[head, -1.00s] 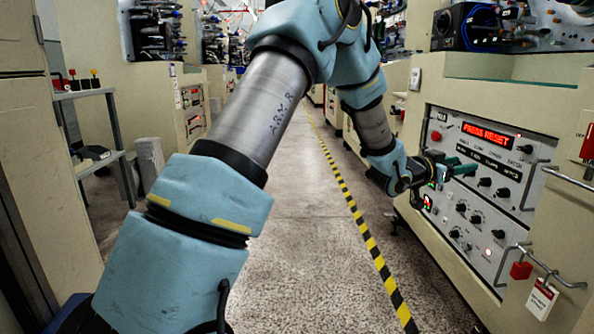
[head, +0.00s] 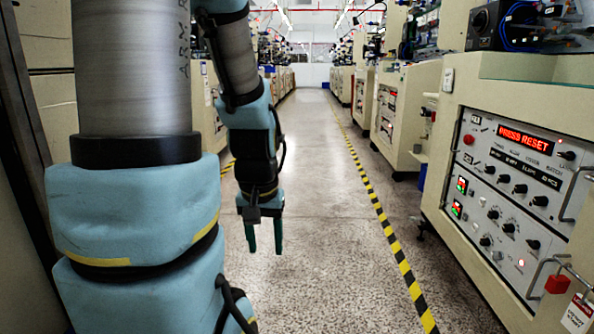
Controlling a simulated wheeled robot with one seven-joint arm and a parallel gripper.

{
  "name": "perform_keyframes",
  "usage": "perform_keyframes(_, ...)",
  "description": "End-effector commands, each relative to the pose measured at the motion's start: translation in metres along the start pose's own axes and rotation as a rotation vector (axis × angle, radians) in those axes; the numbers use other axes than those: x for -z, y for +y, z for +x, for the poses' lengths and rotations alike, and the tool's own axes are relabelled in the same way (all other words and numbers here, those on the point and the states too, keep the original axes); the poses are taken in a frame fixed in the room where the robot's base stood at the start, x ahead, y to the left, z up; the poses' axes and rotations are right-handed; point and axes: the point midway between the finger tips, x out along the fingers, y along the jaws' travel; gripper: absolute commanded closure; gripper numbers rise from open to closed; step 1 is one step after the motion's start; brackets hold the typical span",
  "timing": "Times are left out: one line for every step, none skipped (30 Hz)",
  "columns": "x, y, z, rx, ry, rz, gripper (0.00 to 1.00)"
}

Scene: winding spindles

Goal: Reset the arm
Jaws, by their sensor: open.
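My gripper (head: 264,240) hangs at the end of my blue and grey arm, left of the middle in the head view. Its two green fingers point down over the aisle floor. They are apart, with nothing between them. The control panel (head: 520,165) is on the machine at the right, well away from my gripper. Its red display (head: 525,138) reads "PRESS RESET".
The speckled aisle floor (head: 320,200) is clear ahead. A yellow and black striped line (head: 385,225) runs along its right side. Machines line both sides. A red padlock (head: 557,284) and a tag (head: 577,315) hang at the panel's lower right.

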Motion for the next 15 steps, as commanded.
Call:
perform_keyframes(-0.013,-0.005,-0.008,-0.002,-0.032,-0.029,0.47)
perform_keyframes(-0.007,-0.003,-0.020,-0.002,-0.026,-0.021,0.47)
perform_keyframes(-0.005,-0.003,-0.029,-0.002,-0.025,-0.018,0.47)
perform_keyframes(-0.004,-0.003,-0.034,-0.002,-0.024,-0.018,0.47)
perform_keyframes(-0.003,-0.003,-0.040,-0.002,-0.024,-0.018,0.47)
perform_keyframes(-0.002,-0.003,-0.048,-0.002,-0.024,-0.017,0.47)
perform_keyframes(-0.001,-0.003,-0.055,-0.002,-0.024,-0.017,0.47)
perform_keyframes(0.001,-0.003,-0.061,-0.002,-0.023,-0.017,0.47)
perform_keyframes(0.002,-0.003,-0.071,-0.002,-0.023,-0.016,0.47)
perform_keyframes(0.004,-0.003,-0.078,-0.002,-0.023,-0.016,0.47)
perform_keyframes(0.005,-0.003,-0.087,-0.002,-0.022,-0.016,0.47)
perform_keyframes(0.007,-0.003,-0.098,-0.002,-0.022,-0.016,0.47)
perform_keyframes(0.009,-0.002,-0.107,-0.002,-0.022,-0.016,0.47)
perform_keyframes(0.010,-0.002,-0.117,-0.002,-0.022,-0.016,0.47)
perform_keyframes(0.012,-0.002,-0.130,-0.002,-0.022,-0.015,0.47)
